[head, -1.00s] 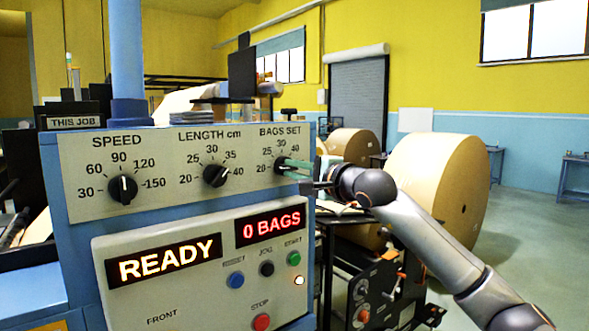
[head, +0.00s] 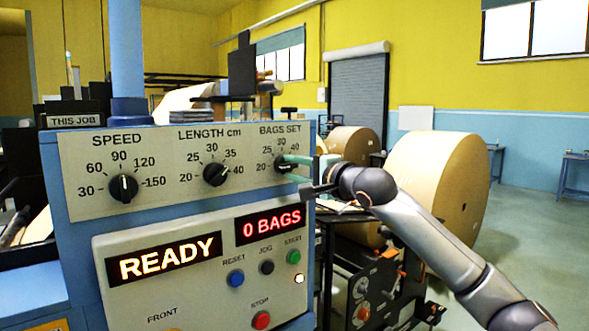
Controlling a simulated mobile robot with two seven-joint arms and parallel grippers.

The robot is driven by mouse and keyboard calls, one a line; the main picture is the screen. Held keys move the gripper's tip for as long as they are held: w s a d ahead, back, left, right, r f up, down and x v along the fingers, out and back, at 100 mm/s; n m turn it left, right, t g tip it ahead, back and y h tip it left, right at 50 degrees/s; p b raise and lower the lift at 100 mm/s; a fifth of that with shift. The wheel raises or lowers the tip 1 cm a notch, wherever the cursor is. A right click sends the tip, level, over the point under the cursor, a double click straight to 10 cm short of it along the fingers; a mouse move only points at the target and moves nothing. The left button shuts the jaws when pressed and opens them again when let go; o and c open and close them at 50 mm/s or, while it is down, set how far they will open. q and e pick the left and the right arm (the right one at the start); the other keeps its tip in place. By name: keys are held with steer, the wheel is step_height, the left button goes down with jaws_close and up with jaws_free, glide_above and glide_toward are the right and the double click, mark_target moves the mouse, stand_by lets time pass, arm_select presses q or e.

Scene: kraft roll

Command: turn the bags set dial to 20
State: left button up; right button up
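The bags set dial (head: 283,163) is a black knob at the upper right of the blue machine's panel, marked 20, 25, 30 and 40. My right gripper (head: 291,160) reaches it from the right, with a green finger at the knob's right side. The fingers overlap in this view, so I cannot tell whether they are closed on the knob. The knob's right part is hidden by the finger, and I cannot read its pointer clearly. My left gripper is not in view.
The speed dial (head: 122,188) and length dial (head: 216,173) sit left on the same panel. Below are the READY display (head: 165,258), the 0 BAGS display (head: 270,226) and several push buttons. Large kraft rolls (head: 440,185) stand behind my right arm.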

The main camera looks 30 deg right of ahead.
steer(key=shift+o, duration=0.7)
steer(key=shift+s, duration=0.2)
steer(key=s+d+b, duration=0.1)
steer(key=s+b, duration=0.4)
steer(key=s, duration=0.7)
